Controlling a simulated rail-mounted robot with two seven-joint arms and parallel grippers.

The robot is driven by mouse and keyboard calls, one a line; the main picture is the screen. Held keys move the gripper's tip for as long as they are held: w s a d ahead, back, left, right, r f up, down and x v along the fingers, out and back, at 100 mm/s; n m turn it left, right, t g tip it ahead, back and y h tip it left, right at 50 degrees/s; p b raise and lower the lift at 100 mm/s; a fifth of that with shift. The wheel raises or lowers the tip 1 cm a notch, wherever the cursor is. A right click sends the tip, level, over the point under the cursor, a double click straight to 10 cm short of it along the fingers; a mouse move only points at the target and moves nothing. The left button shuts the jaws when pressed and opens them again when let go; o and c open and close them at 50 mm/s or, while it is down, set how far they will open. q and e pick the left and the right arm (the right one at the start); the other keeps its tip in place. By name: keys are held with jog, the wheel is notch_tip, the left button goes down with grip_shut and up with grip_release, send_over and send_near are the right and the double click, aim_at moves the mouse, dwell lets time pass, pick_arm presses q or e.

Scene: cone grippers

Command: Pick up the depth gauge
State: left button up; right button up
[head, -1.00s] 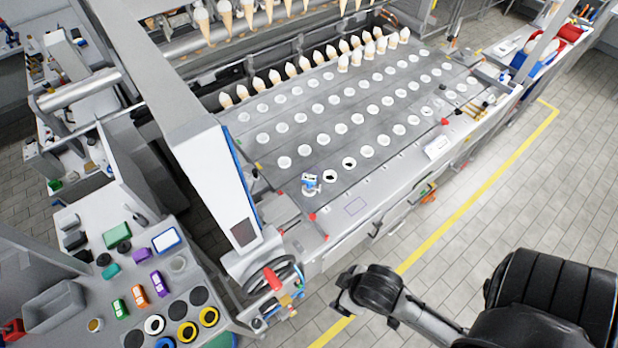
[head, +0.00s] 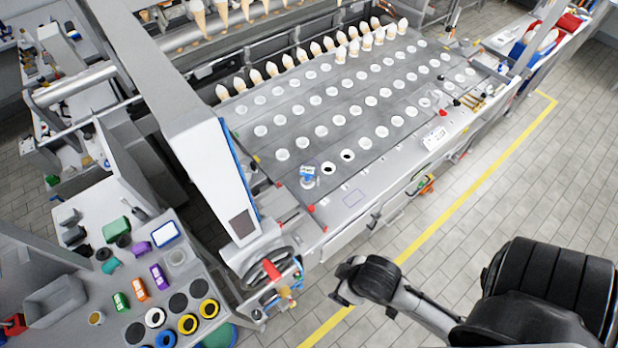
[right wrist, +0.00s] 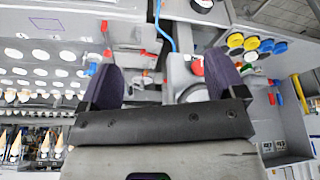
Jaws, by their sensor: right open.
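The depth gauge appears to be the small blue-and-white device (head: 308,175) standing in the front row of round holes on the grey machine table, near its left end. A blue piece that may be the same gauge shows at the left in the right wrist view (right wrist: 90,69). My right gripper (head: 342,284) is below and to the right of the gauge, apart from it and over the floor side of the machine. In the right wrist view its two dark fingers (right wrist: 163,82) are spread with nothing held between them. My left gripper is not in view.
The grey machine table (head: 350,110) has rows of white-filled holes and a row of cones at its back. A white arm-like post (head: 205,150) and a red-handled wheel (head: 270,268) stand left of the gauge. A side bench (head: 75,330) holds coloured items. The floor (head: 480,200) at right is clear.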

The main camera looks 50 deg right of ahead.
dwell(0.4)
jog(key=c, duration=0.4)
jog(key=shift+d, duration=0.1)
